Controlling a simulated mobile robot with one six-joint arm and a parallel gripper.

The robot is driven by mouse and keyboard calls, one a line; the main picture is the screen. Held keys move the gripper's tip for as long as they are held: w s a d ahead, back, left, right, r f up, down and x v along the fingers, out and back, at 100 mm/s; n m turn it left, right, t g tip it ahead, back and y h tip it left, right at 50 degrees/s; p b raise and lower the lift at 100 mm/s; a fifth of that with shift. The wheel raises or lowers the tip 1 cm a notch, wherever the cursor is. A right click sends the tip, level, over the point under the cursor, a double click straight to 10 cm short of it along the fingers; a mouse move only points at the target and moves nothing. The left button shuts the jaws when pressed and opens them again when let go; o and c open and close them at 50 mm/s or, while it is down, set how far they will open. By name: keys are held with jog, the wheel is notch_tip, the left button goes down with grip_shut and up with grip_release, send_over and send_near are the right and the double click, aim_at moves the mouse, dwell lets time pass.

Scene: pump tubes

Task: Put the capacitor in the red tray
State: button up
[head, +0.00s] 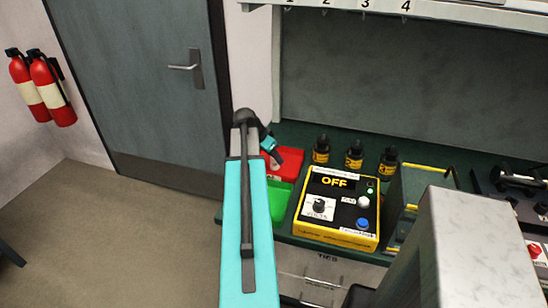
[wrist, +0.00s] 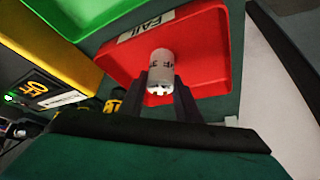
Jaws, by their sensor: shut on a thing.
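The capacitor (wrist: 160,66) is a small white-grey cylinder with dark print and a toothed end. My gripper (wrist: 160,84) is shut on it, with one dark finger on either side. In the wrist view the red tray (wrist: 207,45), with a "FAIL" label, lies behind the capacitor. The capacitor appears over the tray; I cannot tell whether it touches the floor of it. In the head view the red tray (head: 291,160) is partly hidden by my arm, and I cannot make out the capacitor there.
A green tray (head: 278,198) sits beside the red one. A yellow and black tester box (head: 337,207) reading "OFF" stands to the right. Several dark bottles (head: 354,154) stand behind it. A grey door (head: 140,80) and fire extinguishers (head: 50,88) are at the left.

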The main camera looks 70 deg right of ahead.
jog(key=shift+f+b, duration=0.3)
jog(key=shift+f, duration=0.2)
jog(key=o, duration=1.2)
jog(key=shift+c, duration=0.2)
jog(key=b+v, duration=0.2)
jog(key=v, duration=1.1)
jog(key=shift+r, duration=0.3)
jog(key=shift+w+a, duration=0.15)
